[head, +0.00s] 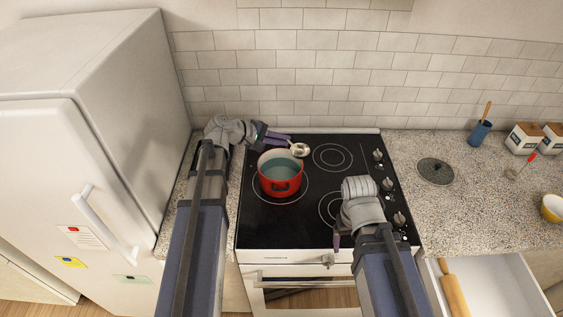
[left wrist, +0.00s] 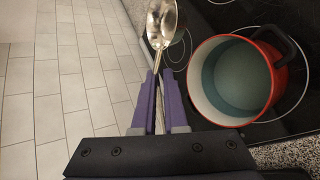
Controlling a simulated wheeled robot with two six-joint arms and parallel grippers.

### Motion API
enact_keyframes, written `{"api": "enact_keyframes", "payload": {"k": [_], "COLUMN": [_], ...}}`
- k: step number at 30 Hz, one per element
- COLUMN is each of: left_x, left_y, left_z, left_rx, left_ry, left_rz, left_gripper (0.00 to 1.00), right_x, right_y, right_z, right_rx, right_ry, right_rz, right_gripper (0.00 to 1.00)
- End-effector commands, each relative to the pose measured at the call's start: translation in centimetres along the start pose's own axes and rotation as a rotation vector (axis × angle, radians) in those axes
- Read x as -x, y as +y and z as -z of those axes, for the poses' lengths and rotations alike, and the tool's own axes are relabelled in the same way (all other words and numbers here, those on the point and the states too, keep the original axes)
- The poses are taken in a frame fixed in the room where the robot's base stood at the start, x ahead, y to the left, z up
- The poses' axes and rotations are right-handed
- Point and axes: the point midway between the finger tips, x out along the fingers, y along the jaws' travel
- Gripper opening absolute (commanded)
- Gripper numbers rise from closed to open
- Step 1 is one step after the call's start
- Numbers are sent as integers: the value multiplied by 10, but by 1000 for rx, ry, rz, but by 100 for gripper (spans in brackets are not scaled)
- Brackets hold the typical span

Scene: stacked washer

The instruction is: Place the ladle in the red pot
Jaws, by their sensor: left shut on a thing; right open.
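My left gripper (head: 279,137) is behind the pot, shut on the metal ladle (head: 300,150). The ladle's bowl is beyond the pot's back right rim in the head view. In the left wrist view the ladle (left wrist: 162,22) sticks out between the purple fingers (left wrist: 157,85), left of the pot and apart from it. My right gripper (head: 337,242) is open at the stove's front edge, partly hidden by my wrist.
A dark round lid (head: 435,171) lies on the right counter. A blue utensil holder (head: 479,136), canisters (head: 525,138), a red-handled utensil (head: 522,167) and a yellow bowl (head: 552,208) are farther right. An open drawer (head: 490,290) holds a rolling pin (head: 453,291). A white fridge (head: 90,150) stands left.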

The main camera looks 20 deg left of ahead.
Motion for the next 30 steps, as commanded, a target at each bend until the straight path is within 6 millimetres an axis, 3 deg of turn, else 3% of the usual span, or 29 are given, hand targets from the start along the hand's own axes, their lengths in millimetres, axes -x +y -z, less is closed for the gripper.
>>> {"api": "enact_keyframes", "payload": {"k": [1,6,14,24,30], "left_x": [-9,-21,-22,-41,-41], "left_y": [-14,-33,-35,-65,-64], "left_z": [4,9,9,17,17], "left_rx": [0,0,0,0,0], "left_ry": [0,0,0,0,0], "left_rz": [0,0,0,0,0], "left_gripper": [0,0,0,0,0], "right_x": [-16,-40,-42,-79,-78], "right_y": [-2,-4,-4,-8,-7], "right_z": [1,2,3,5,5], "right_rx": [1,-1,-1,-2,-2], "right_ry": [0,0,0,0,0], "right_rz": [0,0,0,0,0], "right_gripper": [81,81,81,81,81]}}
